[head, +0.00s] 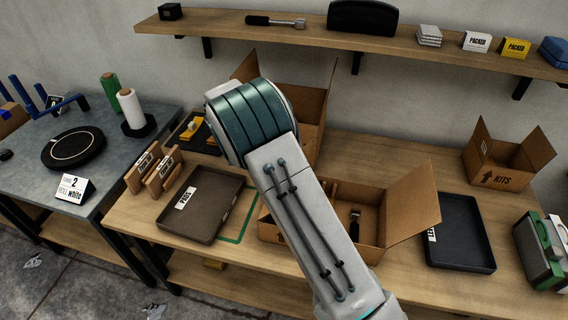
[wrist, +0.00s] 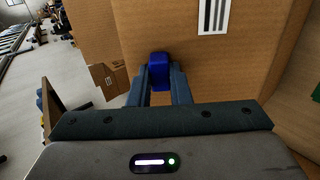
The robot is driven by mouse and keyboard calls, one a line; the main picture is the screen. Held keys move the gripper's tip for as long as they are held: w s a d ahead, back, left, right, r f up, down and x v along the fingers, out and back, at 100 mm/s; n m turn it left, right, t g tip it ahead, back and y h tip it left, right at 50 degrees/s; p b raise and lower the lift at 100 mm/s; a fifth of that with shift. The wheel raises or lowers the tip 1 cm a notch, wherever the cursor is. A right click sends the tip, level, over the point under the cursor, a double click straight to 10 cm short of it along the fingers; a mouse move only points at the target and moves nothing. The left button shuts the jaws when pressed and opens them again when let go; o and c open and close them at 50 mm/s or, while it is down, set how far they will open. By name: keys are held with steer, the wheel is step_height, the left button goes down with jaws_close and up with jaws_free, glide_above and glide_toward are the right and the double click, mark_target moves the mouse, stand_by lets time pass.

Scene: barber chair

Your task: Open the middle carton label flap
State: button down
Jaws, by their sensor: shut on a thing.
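In the wrist view my gripper (wrist: 158,80) is shut on a small blue tab (wrist: 158,68). The tab stands against a brown cardboard panel (wrist: 170,30) with a white barcode label (wrist: 214,14). Whether the tab is fixed to the panel, I cannot tell. In the head view my arm hides my gripper and the tab. A tall carton (head: 312,108) with raised panels stands behind my arm. A lower open carton (head: 408,205) stands in front of it, partly covered by my arm, with a dark-handled tool inside. Which carton the barcode panel belongs to, I cannot tell.
A brown tray (head: 205,212) lies left of the low carton and a black tray (head: 460,235) right of it. A KITS carton (head: 512,160) stands at the right. A wall shelf (head: 390,46) runs above the bench. A grey table (head: 45,185) stands left.

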stand_by(0.6)
steer(key=c, duration=1.3)
jaws_free()
steer(key=shift+r, duration=0.1)
steer(key=b+v, duration=0.1)
steer(key=v, duration=1.2)
steer(key=shift+w+a, duration=0.1)
steer(key=shift+a, duration=0.25)
steer(key=shift+r, duration=0.1)
